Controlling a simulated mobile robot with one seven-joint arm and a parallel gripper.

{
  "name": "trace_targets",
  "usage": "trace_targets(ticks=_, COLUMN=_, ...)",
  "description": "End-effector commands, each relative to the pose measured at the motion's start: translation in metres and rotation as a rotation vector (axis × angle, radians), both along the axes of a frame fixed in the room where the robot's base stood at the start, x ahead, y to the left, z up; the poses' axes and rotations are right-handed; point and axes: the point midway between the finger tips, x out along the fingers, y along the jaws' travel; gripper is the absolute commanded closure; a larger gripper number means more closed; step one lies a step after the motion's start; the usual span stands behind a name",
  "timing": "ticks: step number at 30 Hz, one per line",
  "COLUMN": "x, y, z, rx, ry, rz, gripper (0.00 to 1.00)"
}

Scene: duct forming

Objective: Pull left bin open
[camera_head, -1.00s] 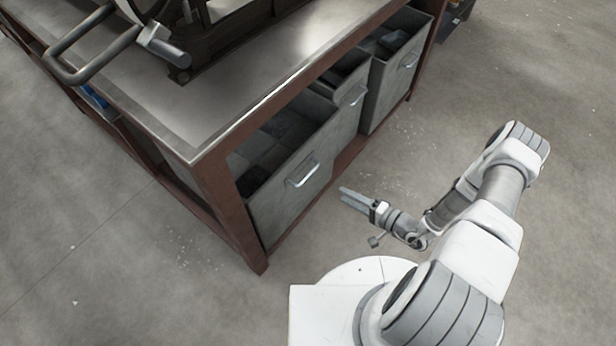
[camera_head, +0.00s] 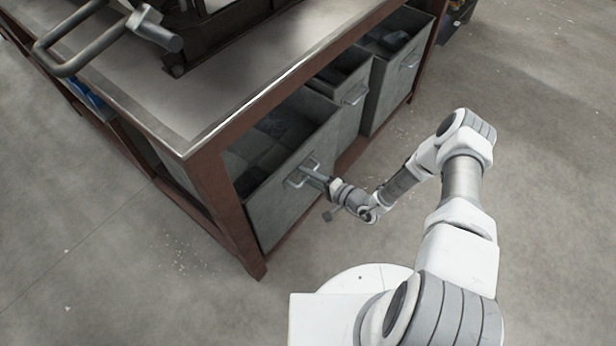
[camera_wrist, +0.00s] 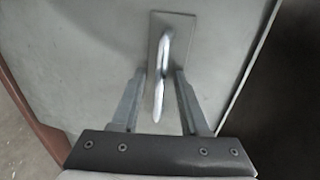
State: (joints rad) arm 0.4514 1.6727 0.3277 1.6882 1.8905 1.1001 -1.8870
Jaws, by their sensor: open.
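The left bin (camera_head: 277,203) is a grey metal drawer-like bin under the workbench, at its near left corner. Its silver handle (camera_head: 297,180) is on the front face. My gripper (camera_head: 311,171) is at this handle. In the wrist view the handle (camera_wrist: 162,65) stands between the two open fingers of my gripper (camera_wrist: 157,100), with a gap on each side. The fingertips reach close to the bin's front face (camera_wrist: 95,50). The bin sits within the bench frame, and its inside holds dark contents that I cannot make out.
The workbench (camera_head: 235,75) has a steel top and a brown frame, with a leg (camera_head: 232,215) just left of the bin. Two more grey bins stand to the right, a middle one (camera_head: 350,110) and a far one (camera_head: 388,92). The concrete floor in front is clear.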

Motion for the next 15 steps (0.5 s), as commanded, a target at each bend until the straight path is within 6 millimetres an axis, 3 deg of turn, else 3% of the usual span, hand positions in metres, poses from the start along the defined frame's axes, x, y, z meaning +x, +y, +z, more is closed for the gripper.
trace_targets(ticks=5, x=0.0, y=0.0, z=0.0002, rx=0.0, ry=0.0, rz=0.0, gripper=0.55)
trace_targets(ticks=12, x=-0.0001, y=-0.0001, z=0.0002, rx=0.0, ry=0.0, rz=0.0, gripper=0.97)
trace_targets(ticks=15, x=-0.0001, y=-0.0001, z=0.0003, rx=0.001, ry=-0.001, rz=0.0, gripper=1.0)
